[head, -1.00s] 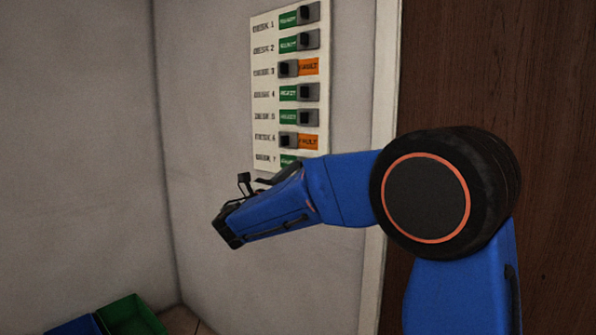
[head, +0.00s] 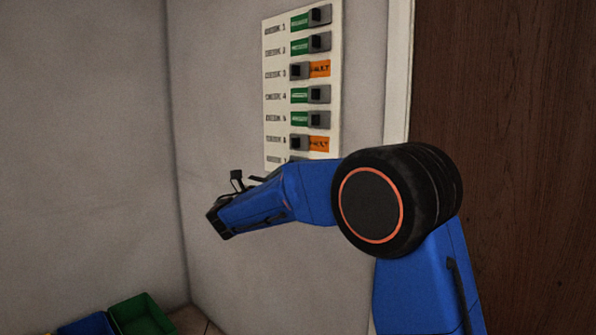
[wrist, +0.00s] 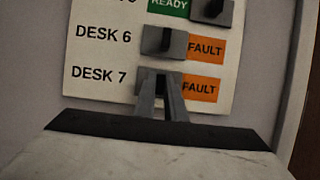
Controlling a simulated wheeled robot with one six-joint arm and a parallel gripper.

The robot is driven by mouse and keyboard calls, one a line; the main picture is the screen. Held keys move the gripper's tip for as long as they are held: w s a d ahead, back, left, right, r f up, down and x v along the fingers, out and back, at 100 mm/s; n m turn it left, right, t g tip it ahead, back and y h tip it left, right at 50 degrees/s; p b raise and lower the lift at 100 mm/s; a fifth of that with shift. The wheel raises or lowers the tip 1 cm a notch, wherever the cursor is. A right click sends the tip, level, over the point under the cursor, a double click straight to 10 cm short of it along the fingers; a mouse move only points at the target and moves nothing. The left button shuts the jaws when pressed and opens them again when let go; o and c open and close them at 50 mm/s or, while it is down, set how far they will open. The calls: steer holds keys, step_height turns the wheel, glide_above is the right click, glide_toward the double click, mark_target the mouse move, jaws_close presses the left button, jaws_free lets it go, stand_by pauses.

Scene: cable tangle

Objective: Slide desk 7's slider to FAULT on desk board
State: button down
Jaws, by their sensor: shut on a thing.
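The desk board (head: 279,95) is a white panel on the wall, also seen in the wrist view (wrist: 101,54). Its DESK 7 row shows an orange FAULT label (wrist: 203,89) to the right of the grey slider (wrist: 145,84). The slider sits at the left end of its track, with no green label showing. My gripper (wrist: 161,84) is shut on the slider's knob, and its fingers hide most of it. In the head view my blue arm covers the lower board, and the fingertips are hidden.
The DESK 6 slider (wrist: 162,43) sits just above, at the left with FAULT showing. A READY label (wrist: 168,5) shows above that. A wooden door (head: 505,120) stands right of the board. Green (head: 143,315) and blue (head: 86,325) bins are on the floor at lower left.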

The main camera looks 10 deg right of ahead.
steer(key=shift+w+a, duration=0.1)
steer(key=shift+a, duration=0.05)
steer(key=c, duration=1.8)
jaws_free()
steer(key=v, duration=1.7)
steer(key=shift+a, duration=0.2)
steer(key=shift+f, duration=0.1)
